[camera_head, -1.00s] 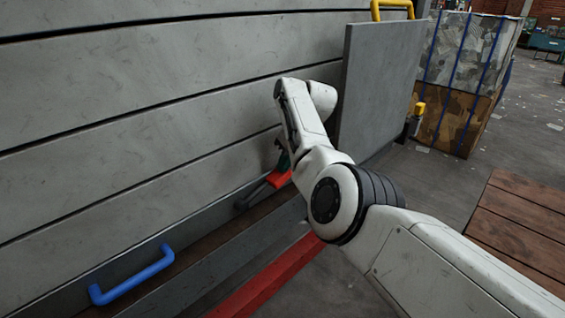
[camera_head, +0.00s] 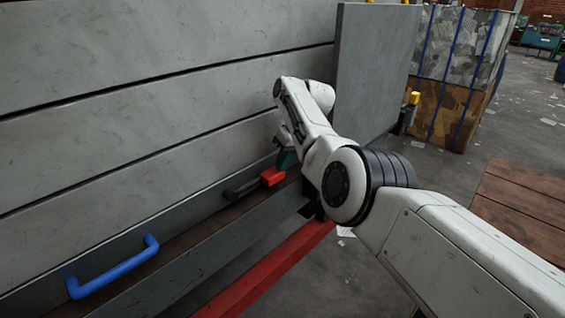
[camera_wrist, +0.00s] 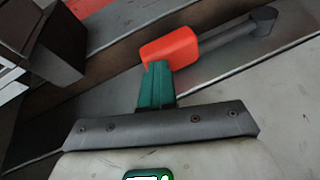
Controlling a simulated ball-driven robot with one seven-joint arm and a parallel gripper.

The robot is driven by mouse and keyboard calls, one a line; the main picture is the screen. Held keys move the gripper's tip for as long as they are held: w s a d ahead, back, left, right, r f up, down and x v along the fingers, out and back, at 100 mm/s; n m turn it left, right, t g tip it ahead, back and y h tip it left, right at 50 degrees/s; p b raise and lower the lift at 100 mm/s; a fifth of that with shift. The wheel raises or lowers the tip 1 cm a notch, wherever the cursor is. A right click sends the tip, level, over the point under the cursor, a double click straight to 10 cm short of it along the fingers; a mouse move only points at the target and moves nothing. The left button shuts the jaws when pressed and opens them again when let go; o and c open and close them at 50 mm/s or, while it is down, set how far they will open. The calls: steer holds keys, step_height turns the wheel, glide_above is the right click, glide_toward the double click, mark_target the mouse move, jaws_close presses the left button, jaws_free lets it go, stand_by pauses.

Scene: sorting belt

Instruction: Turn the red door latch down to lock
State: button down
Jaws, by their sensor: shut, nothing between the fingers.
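The door latch has a red grip (camera_head: 272,176) and a dark grey lever (camera_head: 241,189). In the head view it lies near the bottom of the grey panel wall, nearly along the ledge, its red end to the right. The wrist view shows the red grip (camera_wrist: 171,47) at top centre, with the lever running right to a round pivot (camera_wrist: 264,16). My gripper (camera_head: 287,158) is mostly behind my arm in the head view. In the wrist view its green fingers (camera_wrist: 156,82) are shut and empty, their tips at the red grip's near left edge. I cannot tell whether they touch.
A blue handle (camera_head: 112,272) is on the panel's lower left. A grey upright plate (camera_head: 374,80) stands right of my arm. A red beam (camera_head: 268,268) runs below the ledge. Strapped bales (camera_head: 452,85) and a wooden platform (camera_head: 525,200) are at the right, with open floor between.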

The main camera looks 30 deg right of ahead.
steer(key=shift+s+d+f, duration=0.1)
steer(key=shift+s+f, duration=0.1)
steer(key=shift+f, duration=0.6)
steer(key=r+p, duration=0.4)
steer(key=r, duration=0.2)
steer(key=shift+w+p, duration=0.2)
steer(key=shift+p, duration=0.2)
steer(key=s+d+r+b, duration=0.1)
steer(key=d+r+b, duration=0.1)
steer(key=d+r, duration=0.4)
steer(key=shift+d, duration=0.65)
